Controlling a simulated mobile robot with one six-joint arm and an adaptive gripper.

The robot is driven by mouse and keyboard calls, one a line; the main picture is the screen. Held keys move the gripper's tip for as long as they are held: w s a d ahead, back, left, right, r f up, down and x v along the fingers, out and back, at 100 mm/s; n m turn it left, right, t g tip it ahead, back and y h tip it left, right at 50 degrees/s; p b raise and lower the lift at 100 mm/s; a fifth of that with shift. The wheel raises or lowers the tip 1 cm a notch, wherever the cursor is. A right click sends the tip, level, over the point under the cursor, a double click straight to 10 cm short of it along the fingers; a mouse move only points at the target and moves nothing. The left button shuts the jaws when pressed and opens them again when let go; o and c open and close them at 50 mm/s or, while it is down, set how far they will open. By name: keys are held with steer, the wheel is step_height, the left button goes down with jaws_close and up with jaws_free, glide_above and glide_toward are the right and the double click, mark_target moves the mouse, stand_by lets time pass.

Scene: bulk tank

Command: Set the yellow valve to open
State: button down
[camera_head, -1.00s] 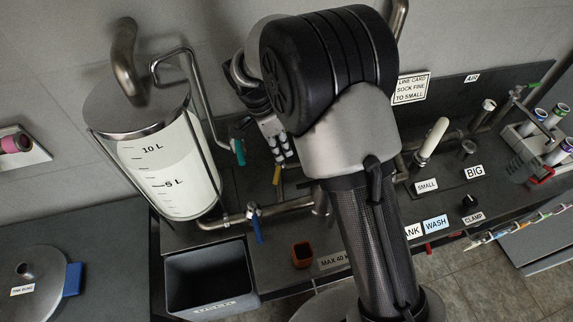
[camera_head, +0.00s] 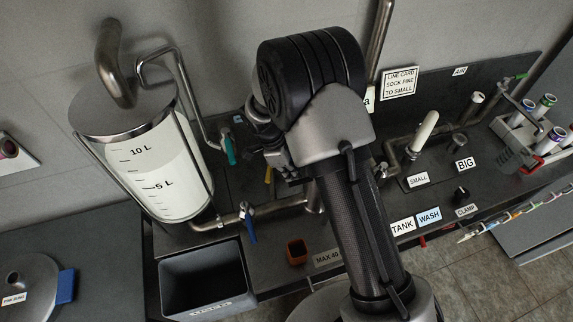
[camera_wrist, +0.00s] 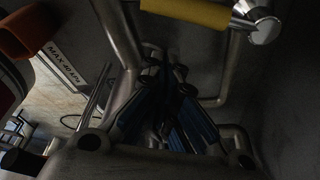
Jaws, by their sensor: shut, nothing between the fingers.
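The yellow valve handle (camera_head: 268,174) shows as a small strip behind my arm, left of it in the head view. In the wrist view the yellow handle (camera_wrist: 187,12) lies across the top, ending at a silver hub on the right. It looks crosswise to the thin pipe running down from near that hub. My gripper (camera_wrist: 166,75) is shut and empty, its blue-padded fingers together below the handle in the picture and apart from it. In the head view my gripper is largely hidden by the arm.
A teal-handled valve (camera_head: 229,150) and a blue-handled valve (camera_head: 250,225) are near the marked tank (camera_head: 160,170). Metal pipes (camera_wrist: 118,35) run close around my gripper.

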mark_target(269, 174)
steer(key=a, duration=0.2)
steer(key=a+r, duration=0.1)
steer(key=shift+w+a+r, duration=0.1)
steer(key=shift+w+a, duration=0.2)
steer(key=shift+a, duration=0.1)
steer(key=shift+s+a+b, duration=0.1)
steer(key=shift+a+b, duration=0.75)
steer(key=shift+a, duration=0.15)
